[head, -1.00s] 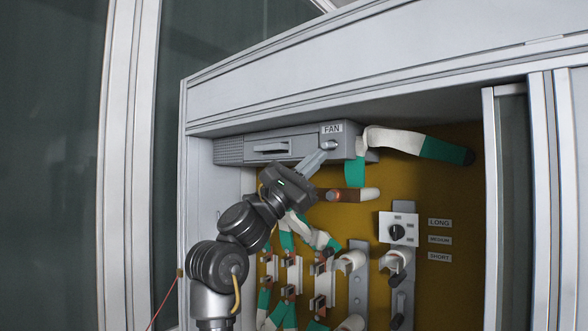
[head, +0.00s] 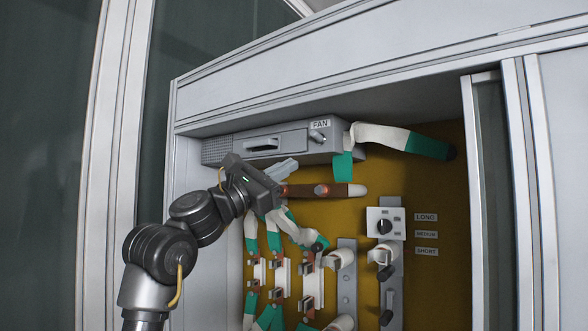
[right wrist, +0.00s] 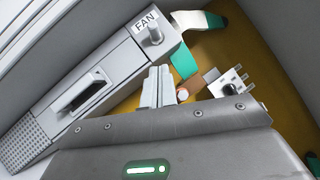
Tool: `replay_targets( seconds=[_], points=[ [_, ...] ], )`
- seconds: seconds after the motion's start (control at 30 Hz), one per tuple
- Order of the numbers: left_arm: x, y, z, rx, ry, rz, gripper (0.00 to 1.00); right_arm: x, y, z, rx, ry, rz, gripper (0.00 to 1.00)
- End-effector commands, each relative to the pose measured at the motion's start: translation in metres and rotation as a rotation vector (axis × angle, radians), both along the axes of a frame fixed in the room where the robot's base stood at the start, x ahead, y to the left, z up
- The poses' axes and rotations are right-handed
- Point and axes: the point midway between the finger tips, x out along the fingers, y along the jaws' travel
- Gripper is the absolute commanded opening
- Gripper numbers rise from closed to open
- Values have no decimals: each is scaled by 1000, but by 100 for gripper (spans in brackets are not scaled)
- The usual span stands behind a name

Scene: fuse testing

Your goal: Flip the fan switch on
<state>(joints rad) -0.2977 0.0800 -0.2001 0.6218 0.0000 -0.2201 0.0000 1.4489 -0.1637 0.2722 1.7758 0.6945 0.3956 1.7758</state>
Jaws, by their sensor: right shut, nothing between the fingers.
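The fan switch (head: 318,138) is a small grey metal toggle below the FAN label (head: 320,125), at the right end of a grey fan box (head: 225,150) high in the cabinet. In the head view the toggle leans down and to the right. It also shows in the right wrist view (right wrist: 153,36), clear of the fingers. My right gripper (head: 290,164) is shut and empty, its fingertips below and left of the switch, apart from it. In the right wrist view the shut fingers (right wrist: 157,76) point toward the switch's side of the box. My left gripper is out of view.
A brown and white fuse (head: 340,190) sits just right of my gripper. A dial (head: 384,226) and LONG, MEDIUM, SHORT labels are lower right. Several fuse holders and green-white cables fill the panel below. The cabinet frame (head: 330,80) borders the top.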

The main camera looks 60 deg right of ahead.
Motion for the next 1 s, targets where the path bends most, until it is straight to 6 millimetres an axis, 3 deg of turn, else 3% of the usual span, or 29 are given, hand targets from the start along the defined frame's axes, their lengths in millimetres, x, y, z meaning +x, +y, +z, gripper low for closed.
replay_targets(
  seconds=[0.03, 0.2, 0.4, 1.0],
  points=[
    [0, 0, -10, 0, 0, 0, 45, 5, 11, -9, -1, 0, 6, 0],
    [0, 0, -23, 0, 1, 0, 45, 17, 40, -23, -1, 1, 4, 0],
    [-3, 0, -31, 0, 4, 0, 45, 25, 62, -32, 0, 0, 2, 0],
    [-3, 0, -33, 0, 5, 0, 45, 28, 70, -34, 0, -1, 0, 0]
  ],
)
